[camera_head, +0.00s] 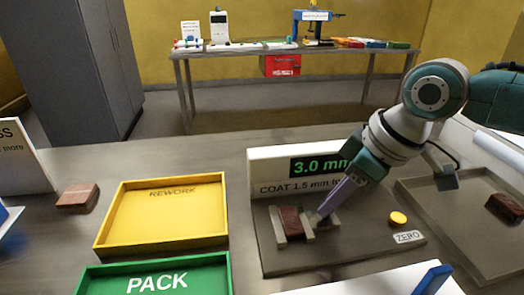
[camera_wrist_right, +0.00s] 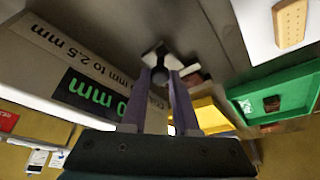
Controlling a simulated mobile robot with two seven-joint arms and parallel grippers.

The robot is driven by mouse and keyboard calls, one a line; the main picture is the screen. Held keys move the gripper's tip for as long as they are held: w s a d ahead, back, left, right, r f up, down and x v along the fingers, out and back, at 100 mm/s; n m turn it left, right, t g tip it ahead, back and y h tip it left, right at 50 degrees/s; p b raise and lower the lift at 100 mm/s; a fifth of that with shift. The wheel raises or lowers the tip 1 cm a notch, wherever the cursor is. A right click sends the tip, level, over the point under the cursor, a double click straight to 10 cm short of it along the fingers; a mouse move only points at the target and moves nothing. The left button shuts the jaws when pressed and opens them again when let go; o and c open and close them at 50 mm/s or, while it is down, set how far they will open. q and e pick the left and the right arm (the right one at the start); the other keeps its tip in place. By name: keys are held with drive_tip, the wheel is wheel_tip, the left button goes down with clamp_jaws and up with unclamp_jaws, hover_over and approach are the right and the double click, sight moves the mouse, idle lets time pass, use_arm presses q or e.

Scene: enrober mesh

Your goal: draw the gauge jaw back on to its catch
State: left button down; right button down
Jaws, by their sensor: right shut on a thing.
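The gauge (camera_head: 335,255) is a grey plate with two pale upright jaws. A brown bar (camera_head: 291,222) stands between the fixed jaw (camera_head: 277,226) on the left and the gauge jaw (camera_head: 307,224) on the right; I cannot tell whether both touch it. My right gripper (camera_head: 324,212) reaches down from the right and is shut on the gauge jaw's knob. In the right wrist view its two purple fingers (camera_wrist_right: 160,80) flank the dark round knob (camera_wrist_right: 159,75). The catch cannot be made out. My left gripper is not in view.
A display behind the gauge (camera_head: 264,171) reads 3.0 mm. A yellow button (camera_head: 398,218) and ZERO label are on the plate's right. The yellow REWORK tray (camera_head: 105,243) and green PACK tray (camera_head: 226,262) stand left. A grey tray (camera_head: 455,230) holding a brown bar is right.

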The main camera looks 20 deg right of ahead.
drive_tip(key=shift+s+d, duration=0.2)
drive_tip(key=shift+d, duration=0.55)
drive_tip(key=shift+s+d, duration=0.15)
drive_tip(key=shift+d, duration=0.65)
drive_tip(key=shift+s+d, duration=0.2)
drive_tip(key=shift+d, duration=0.55)
drive_tip(key=c, duration=0.7)
unclamp_jaws()
drive_tip(key=shift+o, duration=0.2)
drive_tip(key=p+v, duration=0.1)
drive_tip(key=v, duration=0.9)
drive_tip(key=shift+p, duration=0.35)
drive_tip(key=shift+f, duration=0.1)
